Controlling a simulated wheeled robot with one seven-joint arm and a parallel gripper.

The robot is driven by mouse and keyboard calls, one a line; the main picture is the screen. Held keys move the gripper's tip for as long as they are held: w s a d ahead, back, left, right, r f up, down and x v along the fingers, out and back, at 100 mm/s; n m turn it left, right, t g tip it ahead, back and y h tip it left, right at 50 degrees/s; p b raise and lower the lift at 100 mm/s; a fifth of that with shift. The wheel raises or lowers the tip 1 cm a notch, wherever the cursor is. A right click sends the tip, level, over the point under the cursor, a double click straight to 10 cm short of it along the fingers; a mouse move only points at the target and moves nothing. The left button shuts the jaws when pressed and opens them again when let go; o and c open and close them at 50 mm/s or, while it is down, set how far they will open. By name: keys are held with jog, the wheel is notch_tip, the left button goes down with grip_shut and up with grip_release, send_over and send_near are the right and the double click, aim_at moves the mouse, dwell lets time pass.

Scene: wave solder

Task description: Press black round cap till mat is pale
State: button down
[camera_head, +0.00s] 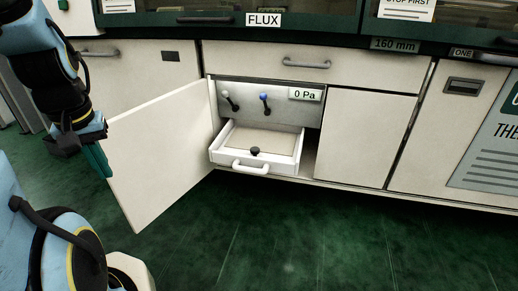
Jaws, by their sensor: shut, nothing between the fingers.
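The black round cap (255,151) stands up near the front of a pulled-out white drawer (226,159), low in the open cabinet. A flat beige mat (270,140) lies in the drawer behind the cap. Its colour looks a dull light tan. My gripper (98,161) is at the far left, beside the outer edge of the open cabinet door and well apart from the cap. Its fingers are dark green and closed, with nothing seen between them.
The open door (165,150) stands between my gripper and the drawer. The green floor (300,240) in front is clear.

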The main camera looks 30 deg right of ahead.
jog(key=shift+r, duration=0.1)
notch_tip(320, 180, up, 5)
jog(key=p, duration=0.5)
notch_tip(320, 180, up, 17)
jog(key=p, duration=1.7)
